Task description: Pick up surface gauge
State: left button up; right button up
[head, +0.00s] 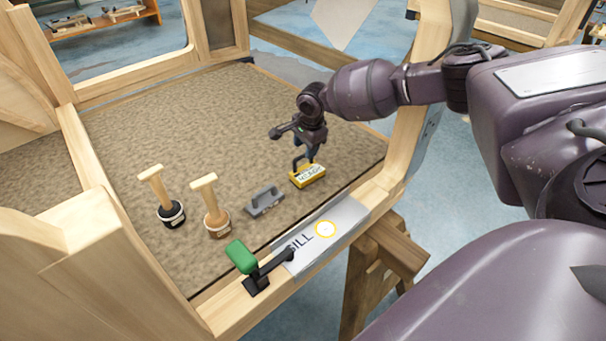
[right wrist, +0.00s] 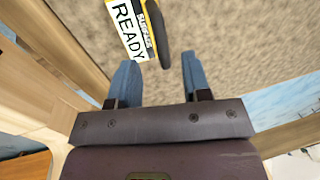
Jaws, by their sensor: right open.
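A yellow block with a dark handle and a white READY label (head: 308,177) sits on the brown carpeted floor of the wooden frame. It looks like the surface gauge, but the small print on it is hard to read. It also shows in the right wrist view (right wrist: 128,32), with its dark handle toward the gap between the fingers. My right gripper (head: 309,154) is open and empty, just above and behind the block. Its two blue fingers (right wrist: 158,75) point toward the block, which lies beyond the left fingertip. My left gripper is out of view.
A grey handled block (head: 265,203) stands left of the yellow one. Two wooden-handled tools (head: 217,222) (head: 171,213) stand further left. A green-handled lever (head: 241,256) and a SILL plate (head: 340,218) are on the front wooden rail. The carpet behind is clear.

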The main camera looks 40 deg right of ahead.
aim_at(303, 156)
jog(key=shift+w+f, duration=0.1)
jog(key=shift+f, duration=0.1)
jog(key=shift+f+b, duration=0.2)
jog(key=shift+b, duration=0.1)
jog(key=f+b, duration=0.1)
jog(key=f, duration=0.1)
jog(key=f+b, duration=0.1)
jog(key=f, duration=0.1)
jog(key=shift+w+d+b, duration=0.1)
jog(key=shift+w+b, duration=0.3)
jog(key=shift+f, duration=0.2)
jog(key=shift+w+r, duration=0.15)
jog(key=shift+r, duration=0.05)
jog(key=c, duration=0.7)
grip_shut()
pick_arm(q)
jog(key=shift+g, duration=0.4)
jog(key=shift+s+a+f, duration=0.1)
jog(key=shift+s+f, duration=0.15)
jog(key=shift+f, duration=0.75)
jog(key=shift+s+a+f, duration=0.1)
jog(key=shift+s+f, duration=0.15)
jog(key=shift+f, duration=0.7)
